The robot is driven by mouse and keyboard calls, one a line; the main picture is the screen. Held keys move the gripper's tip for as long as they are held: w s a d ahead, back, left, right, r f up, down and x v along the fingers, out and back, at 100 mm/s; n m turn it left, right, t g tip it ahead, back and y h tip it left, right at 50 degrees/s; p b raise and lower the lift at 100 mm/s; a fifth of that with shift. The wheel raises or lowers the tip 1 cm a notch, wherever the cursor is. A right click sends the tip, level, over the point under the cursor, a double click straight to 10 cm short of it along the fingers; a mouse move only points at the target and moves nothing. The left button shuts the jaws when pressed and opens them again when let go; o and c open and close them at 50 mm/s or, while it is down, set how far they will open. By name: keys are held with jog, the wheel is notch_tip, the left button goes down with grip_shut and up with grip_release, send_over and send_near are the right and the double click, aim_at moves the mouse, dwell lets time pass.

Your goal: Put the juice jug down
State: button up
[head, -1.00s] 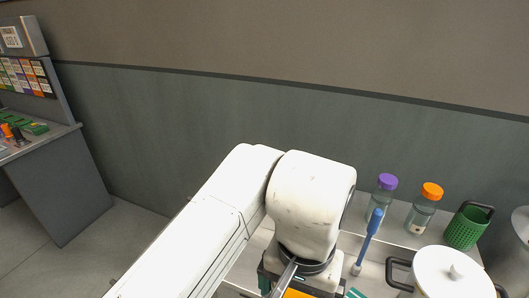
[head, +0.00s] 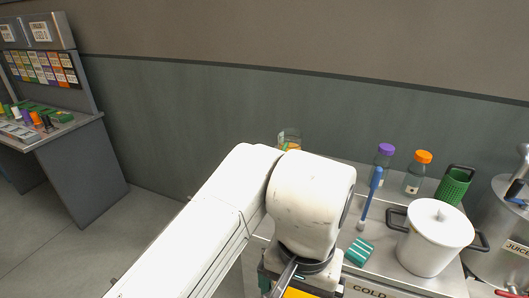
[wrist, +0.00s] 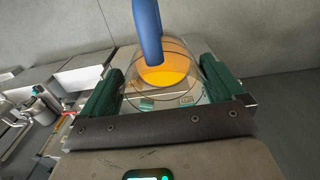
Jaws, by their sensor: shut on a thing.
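The juice jug (wrist: 180,70) is clear, with orange juice inside and a thick blue handle (wrist: 147,30) in the wrist view. My gripper (wrist: 164,72) is shut on it, with a green pad on each side of the clear body. In the head view my arm hides the fingers and most or all of the jug.
A steel bench (head: 385,262) carries a white lidded pot (head: 433,240), a blue-handled brush (head: 371,195), a teal striped block (head: 358,251), capped bottles (head: 383,163) and a green basket (head: 454,186). A steel juice vessel (head: 500,235) stands right. A grey desk (head: 85,165) is left, with open floor before it.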

jog(key=w+d+f+n, duration=0.1)
jog(key=d+f, duration=0.4)
jog(key=f, duration=0.4)
jog(key=w+d+f+n, duration=0.15)
jog(key=d+f, duration=0.35)
jog(key=f, duration=0.5)
jog(key=w+d+f+n, duration=0.1)
jog(key=d+f+n, duration=0.1)
jog(key=d+f, duration=0.5)
notch_tip(320, 180, up, 7)
jog(key=w+a, duration=0.2)
jog(key=a, duration=0.1)
notch_tip(320, 180, down, 9)
jog(key=s, duration=0.2)
jog(key=shift+d, duration=0.35)
jog(key=shift+a+f, duration=0.1)
